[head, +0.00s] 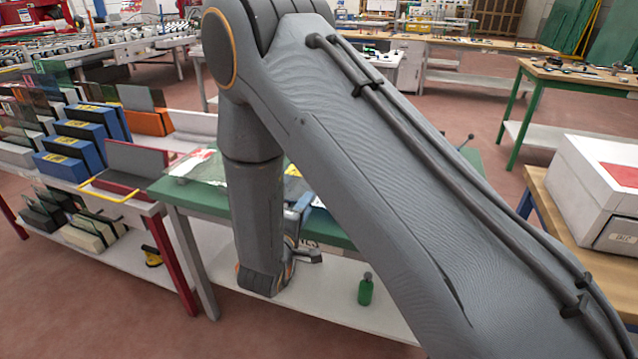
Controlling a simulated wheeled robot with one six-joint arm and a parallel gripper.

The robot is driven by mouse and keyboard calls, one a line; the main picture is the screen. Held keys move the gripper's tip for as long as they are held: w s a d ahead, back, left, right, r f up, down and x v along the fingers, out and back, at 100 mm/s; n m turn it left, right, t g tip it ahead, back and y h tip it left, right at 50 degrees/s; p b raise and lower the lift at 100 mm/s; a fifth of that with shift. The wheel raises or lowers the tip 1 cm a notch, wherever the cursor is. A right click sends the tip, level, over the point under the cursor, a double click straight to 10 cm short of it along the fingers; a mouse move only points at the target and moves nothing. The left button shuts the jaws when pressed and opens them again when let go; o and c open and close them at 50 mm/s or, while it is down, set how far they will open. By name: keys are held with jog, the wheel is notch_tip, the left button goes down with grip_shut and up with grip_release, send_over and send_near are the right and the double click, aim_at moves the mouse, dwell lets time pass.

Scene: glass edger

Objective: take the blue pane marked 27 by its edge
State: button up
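No pane with a readable 27 shows in the head view. Several blue blocks (78,146) with yellow labels stand in steps on the rack at the left; their labels are too small to read. Small blue pieces (312,200) show on the green-topped table (215,203), mostly hidden behind my arm. My arm crosses the middle of the view and its wrist hangs down in front of this table. A small grey part beside the wrist seems to be my gripper (308,256); its fingers cannot be made out, nor whether they hold anything.
Dark panes (135,98) stand upright in the left rack. A yellow-handled red holder (120,185) sits at the rack's near end. A green bottle (365,289) stands on the table's lower shelf. A white box (595,190) is at the right. Red floor lies open at lower left.

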jog(key=shift+s+a+f+n+t+h+b, duration=0.3)
jog(key=shift+a+n+t+h, duration=0.2)
jog(key=shift+n, duration=0.1)
jog(key=shift+w+d+f+b, duration=0.1)
jog(key=shift+w+f+b, duration=0.2)
jog(key=shift+f+b, duration=0.3)
jog(key=shift+x, duration=1.1)
jog(key=shift+p+x, duration=0.95)
jog(key=shift+x, duration=1.8)
jog(key=shift+f, duration=0.2)
grip_shut()
